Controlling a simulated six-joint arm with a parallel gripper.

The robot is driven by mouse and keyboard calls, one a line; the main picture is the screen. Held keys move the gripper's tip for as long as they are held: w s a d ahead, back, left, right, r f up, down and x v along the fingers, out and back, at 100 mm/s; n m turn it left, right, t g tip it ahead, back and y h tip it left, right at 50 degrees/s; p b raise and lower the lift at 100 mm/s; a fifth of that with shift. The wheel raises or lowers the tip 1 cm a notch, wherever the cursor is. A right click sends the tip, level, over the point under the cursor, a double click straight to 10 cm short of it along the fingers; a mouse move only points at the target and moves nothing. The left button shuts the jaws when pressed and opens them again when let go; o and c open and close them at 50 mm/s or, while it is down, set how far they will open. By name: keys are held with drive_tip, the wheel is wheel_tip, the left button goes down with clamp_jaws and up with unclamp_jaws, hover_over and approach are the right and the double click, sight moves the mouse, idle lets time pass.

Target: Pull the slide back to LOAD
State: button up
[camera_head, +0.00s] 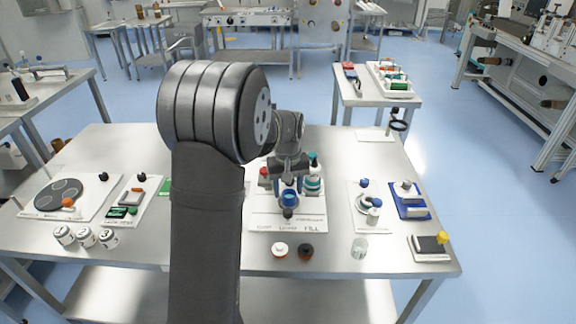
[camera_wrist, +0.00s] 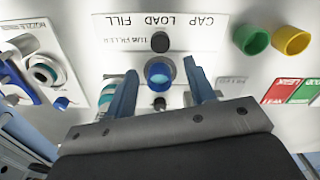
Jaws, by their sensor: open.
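The tub filler is a white panel (camera_head: 262,221) at the middle of the table, with CAP, LOAD and FILL printed along its near edge. A blue cup-like part (camera_wrist: 160,75) is in the wrist view, with a black knob (camera_wrist: 160,42) between it and the LOAD word. In the head view the blue part (camera_head: 289,198) and black knob (camera_head: 288,213) line up toward the lettering. My gripper (camera_wrist: 161,66) is open, its two blue fingers on either side of the blue part; I cannot tell whether they touch it. The slide's body and track are largely hidden.
A teal-ringed stack (camera_head: 313,183) stands close on the right of my gripper in the head view. A clear cup (camera_head: 359,247) and a yellow-knobbed block (camera_head: 430,245) are at the right.

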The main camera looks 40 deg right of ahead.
wheel_tip(320, 180, up, 9)
idle(0.8)
wheel_tip(320, 180, down, 18)
drive_tip(key=shift+r, duration=0.25)
drive_tip(key=shift+s+d+r, duration=0.1)
drive_tip(key=shift+s+d, duration=0.05)
drive_tip(key=shift+s, duration=0.05)
drive_tip(key=o, duration=1.1)
wheel_tip(320, 180, up, 19)
drive_tip(key=s+a+m+t+h, duration=0.1)
drive_tip(key=s+m+t+h, duration=0.1)
drive_tip(key=m+t, duration=0.1)
drive_tip(key=shift+s+a+h, duration=0.2)
drive_tip(key=shift+a+h, duration=0.1)
drive_tip(key=shift+a, duration=0.1)
hover_over(290, 210)
wheel_tip(290, 210, down, 9)
drive_tip(key=shift+w+d, duration=0.15)
